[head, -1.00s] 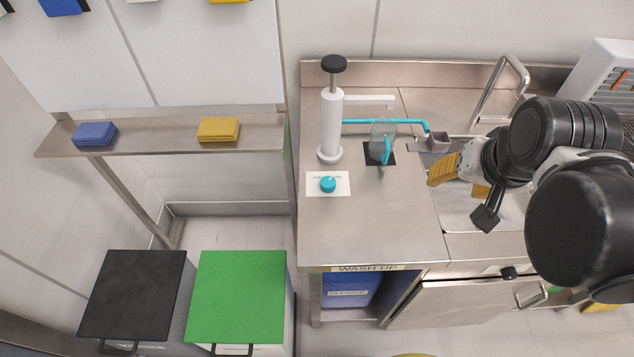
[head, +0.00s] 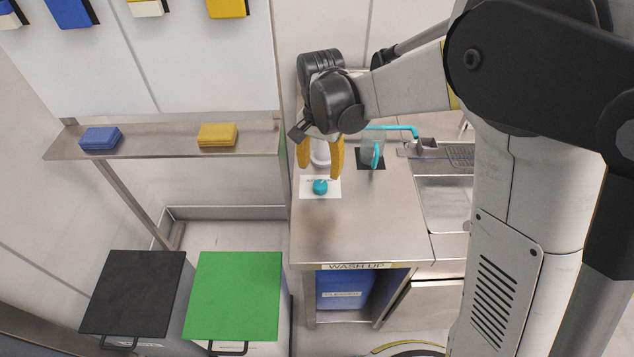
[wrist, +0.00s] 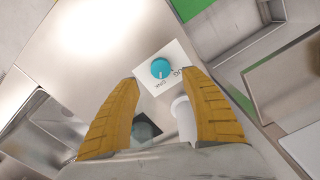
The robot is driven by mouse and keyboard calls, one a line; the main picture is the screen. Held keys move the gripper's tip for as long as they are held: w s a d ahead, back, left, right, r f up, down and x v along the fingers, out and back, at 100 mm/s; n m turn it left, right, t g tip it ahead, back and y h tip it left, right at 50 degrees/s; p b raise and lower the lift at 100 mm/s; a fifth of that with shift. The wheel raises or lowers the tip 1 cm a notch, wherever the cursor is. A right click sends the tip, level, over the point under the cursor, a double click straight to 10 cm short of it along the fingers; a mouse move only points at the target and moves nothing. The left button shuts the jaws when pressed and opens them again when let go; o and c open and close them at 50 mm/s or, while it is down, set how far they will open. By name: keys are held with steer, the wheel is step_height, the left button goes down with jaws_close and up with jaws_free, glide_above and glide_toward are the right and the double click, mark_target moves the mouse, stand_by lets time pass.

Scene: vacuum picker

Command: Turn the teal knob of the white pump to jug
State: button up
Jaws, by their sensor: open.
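The teal knob (head: 320,186) sits on a white label plate (head: 332,194) on the steel counter. In the wrist view the knob (wrist: 161,68) has a pale pointer mark, and the plate shows lettering reading partly "JUG" and "SINK". The white pump (head: 320,153) stands just behind the plate, mostly hidden by my arm. My gripper (head: 320,176) is open and empty, its yellow fingers pointing down above the knob, apart from it. In the wrist view the knob lies beyond and between the fingertips. A clear jug (head: 370,152) with a teal handle stands on a black square right of the pump.
A teal pipe (head: 392,128) runs behind the jug towards the sink (head: 445,205). The counter front (head: 350,235) is clear. Black (head: 133,292) and green (head: 238,295) bin lids are at lower left. A shelf (head: 160,143) holds blue and yellow cloths.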

mark_target(320, 185)
step_height(320, 185, down, 8)
steer(key=shift+f+b, duration=0.1)
steer(key=shift+b, duration=1.15)
steer(key=c, duration=1.2)
